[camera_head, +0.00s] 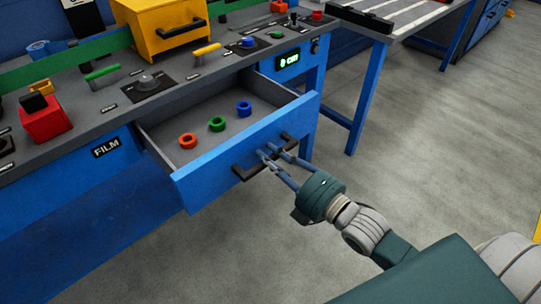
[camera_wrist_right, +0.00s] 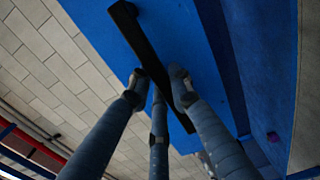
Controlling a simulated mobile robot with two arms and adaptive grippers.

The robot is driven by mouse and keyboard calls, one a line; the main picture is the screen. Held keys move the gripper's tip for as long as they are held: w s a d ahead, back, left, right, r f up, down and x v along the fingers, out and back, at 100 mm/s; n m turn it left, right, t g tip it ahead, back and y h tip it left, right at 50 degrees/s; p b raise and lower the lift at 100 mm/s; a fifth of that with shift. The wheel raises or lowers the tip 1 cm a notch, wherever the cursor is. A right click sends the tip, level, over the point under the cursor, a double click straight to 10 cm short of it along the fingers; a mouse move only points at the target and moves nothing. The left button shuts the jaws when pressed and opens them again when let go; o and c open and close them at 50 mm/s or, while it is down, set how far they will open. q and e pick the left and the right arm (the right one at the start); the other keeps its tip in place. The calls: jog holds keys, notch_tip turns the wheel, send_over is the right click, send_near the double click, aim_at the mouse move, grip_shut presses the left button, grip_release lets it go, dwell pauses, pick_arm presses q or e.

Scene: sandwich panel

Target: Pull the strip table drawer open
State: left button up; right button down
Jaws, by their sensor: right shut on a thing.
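The blue drawer (camera_head: 215,160) under the workbench stands pulled well out in the head view. Its grey inside holds an orange-red ring (camera_head: 187,140), a green ring (camera_head: 217,124) and a blue ring (camera_head: 244,108). A black bar handle (camera_head: 245,171) is on its front. My right gripper (camera_head: 275,153) is shut on the handle near its middle. In the right wrist view the gripper fingers (camera_wrist_right: 157,88) lie on both sides of the black handle (camera_wrist_right: 128,27), close against the blue drawer front (camera_wrist_right: 195,50). My left gripper is not in view.
The bench top carries a yellow box (camera_head: 150,35), a red block (camera_head: 45,120), a green handle (camera_head: 102,72) and a yellow handle (camera_head: 207,50). A second table (camera_head: 395,15) with blue legs stands at the right. The grey floor (camera_head: 420,120) before the drawer is clear.

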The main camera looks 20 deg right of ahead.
jog(key=c, duration=1.5)
grip_release()
jog(key=shift+c, duration=0.2)
jog(key=shift+s+d+f, duration=0.1)
jog(key=shift+s+d, duration=0.05)
jog(key=shift+s, duration=0.3)
jog(key=v, duration=1.1)
